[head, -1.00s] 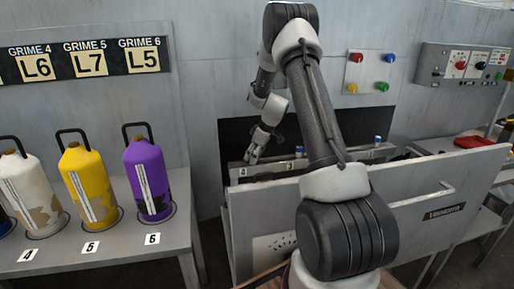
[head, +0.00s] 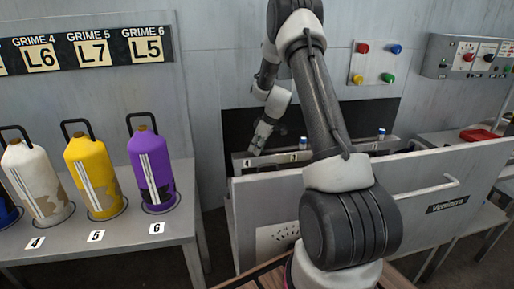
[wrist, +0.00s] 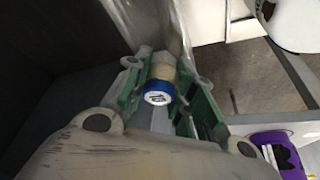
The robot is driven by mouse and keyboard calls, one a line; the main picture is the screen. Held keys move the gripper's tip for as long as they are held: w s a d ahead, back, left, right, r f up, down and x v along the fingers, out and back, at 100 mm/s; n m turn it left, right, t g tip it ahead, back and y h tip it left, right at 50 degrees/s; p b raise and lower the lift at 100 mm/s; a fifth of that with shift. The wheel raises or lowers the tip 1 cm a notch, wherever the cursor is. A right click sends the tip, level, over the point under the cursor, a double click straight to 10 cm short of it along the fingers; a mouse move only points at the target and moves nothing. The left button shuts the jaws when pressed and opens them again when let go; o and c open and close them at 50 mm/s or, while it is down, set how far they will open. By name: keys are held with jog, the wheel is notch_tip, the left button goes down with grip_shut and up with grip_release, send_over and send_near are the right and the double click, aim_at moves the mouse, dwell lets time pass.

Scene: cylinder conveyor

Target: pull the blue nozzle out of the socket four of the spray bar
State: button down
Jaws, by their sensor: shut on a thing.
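My gripper (head: 256,149) is at the left end of the spray bar (head: 272,160), close by the label 4 (head: 247,162). In the wrist view its green-lined jaws (wrist: 163,92) are shut on the blue nozzle (wrist: 158,93), which shows a blue ring, a pale marked face and a tan part. The nozzle in my jaws cannot be made out in the head view. Socket four itself is hidden, so I cannot tell whether the nozzle is still seated in it.
Other blue-topped nozzles stand on the bar near label 3 (head: 303,143) and farther right (head: 381,133). A grey front panel (head: 420,185) stands before the bar. White, yellow and purple cylinders (head: 152,172) stand on the left table. A button panel (head: 375,62) is on the wall.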

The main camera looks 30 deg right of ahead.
jog(key=shift+r, duration=0.2)
jog(key=shift+r, duration=0.45)
jog(key=shift+r, duration=0.1)
jog(key=shift+r, duration=0.45)
jog(key=shift+r, duration=4.25)
